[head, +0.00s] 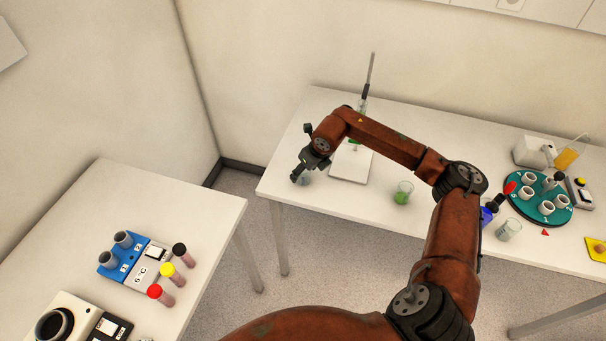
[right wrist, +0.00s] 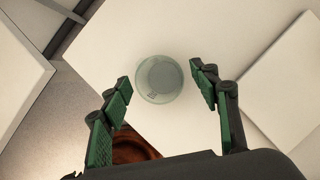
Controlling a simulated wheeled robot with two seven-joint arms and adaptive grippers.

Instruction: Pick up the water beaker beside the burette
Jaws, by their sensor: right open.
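The water beaker (right wrist: 160,80) is a clear glass seen from above in the right wrist view, standing on the white table. It lies just ahead of and between the open green-padded fingers of my right gripper (right wrist: 160,88), which appear not to touch it. In the head view the right gripper (head: 299,175) is over the left end of the back table, with the beaker (head: 305,178) partly hidden beside it. The burette (head: 369,75) stands upright behind my right arm, its white base plate (head: 350,163) right of the gripper. My left gripper is not in view.
A beaker of green liquid (head: 403,193) stands right of the base plate. Farther right are another beaker (head: 508,230), a teal round rack (head: 540,198) and an orange-filled beaker (head: 567,156). A separate left table (head: 190,215) holds a blue rack (head: 122,254) and capped tubes.

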